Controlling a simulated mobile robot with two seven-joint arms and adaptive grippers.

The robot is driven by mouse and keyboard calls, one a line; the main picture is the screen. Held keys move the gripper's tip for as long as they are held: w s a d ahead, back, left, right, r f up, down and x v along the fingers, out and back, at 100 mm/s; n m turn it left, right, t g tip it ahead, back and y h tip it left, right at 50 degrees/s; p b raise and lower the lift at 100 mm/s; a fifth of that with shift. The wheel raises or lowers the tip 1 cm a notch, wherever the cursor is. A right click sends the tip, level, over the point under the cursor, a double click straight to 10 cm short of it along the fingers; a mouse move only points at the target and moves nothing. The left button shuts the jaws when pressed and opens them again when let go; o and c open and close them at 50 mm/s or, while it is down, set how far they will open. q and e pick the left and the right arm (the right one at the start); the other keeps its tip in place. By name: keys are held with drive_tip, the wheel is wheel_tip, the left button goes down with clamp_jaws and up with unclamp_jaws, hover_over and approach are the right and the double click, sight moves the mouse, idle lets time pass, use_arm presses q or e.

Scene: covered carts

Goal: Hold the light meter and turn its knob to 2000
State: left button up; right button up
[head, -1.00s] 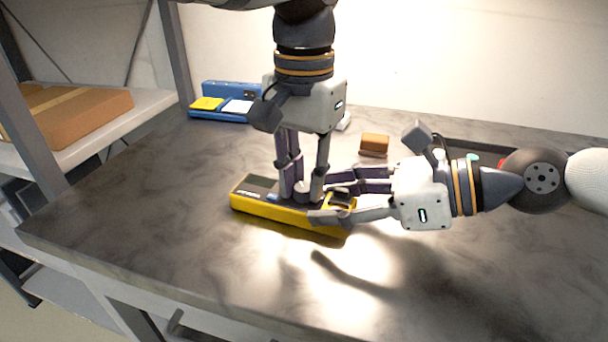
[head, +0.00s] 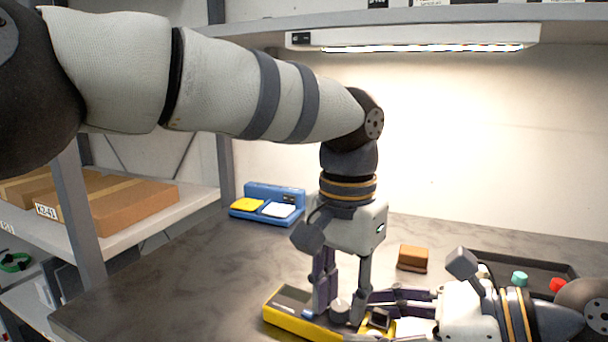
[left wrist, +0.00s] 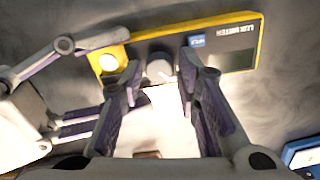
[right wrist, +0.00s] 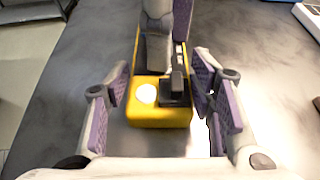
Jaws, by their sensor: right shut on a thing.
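The yellow and dark light meter (head: 285,317) lies flat on the grey worktop, low in the head view. Its face, lettering and small blue label show in the left wrist view (left wrist: 190,29). My right gripper (head: 365,320) is shut across the meter's end beside the round white sensor; one finger is on each long side in the right wrist view (right wrist: 160,88). My left gripper (head: 342,310) points down with its fingers apart on either side of the pale round knob (left wrist: 159,70), with gaps visible. The number the knob points to is too small to read.
A blue holder (head: 290,191) with yellow and white pads stands behind on the left. A brown block (head: 413,257) lies behind the meter. A black tray (head: 490,262) with teal and red pieces is at the right. A lamp (head: 420,42) hangs above. The left worktop is clear.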

use_arm(q)
drive_tip(key=n, duration=0.5)
wheel_tip(320, 180, up, 12)
wheel_tip(320, 180, up, 9)
drive_tip(key=m+t+h, duration=0.1)
drive_tip(key=m+h, duration=0.6)
drive_tip(key=m, duration=1.5)
hover_over(340, 305)
drive_tip(key=w+a, duration=0.3)
drive_tip(key=w, duration=0.2)
drive_tip(key=w+a+r+n+t+h, duration=0.2)
drive_tip(key=a+r+n+h, duration=0.2)
drive_tip(key=a+r, duration=0.4)
wheel_tip(340, 305, up, 2)
drive_tip(key=shift+w+a+r+t+h, duration=0.1)
drive_tip(key=shift+w+a+t+h, duration=0.3)
drive_tip(key=shift+h, duration=0.1)
drive_tip(key=shift+d, duration=0.1)
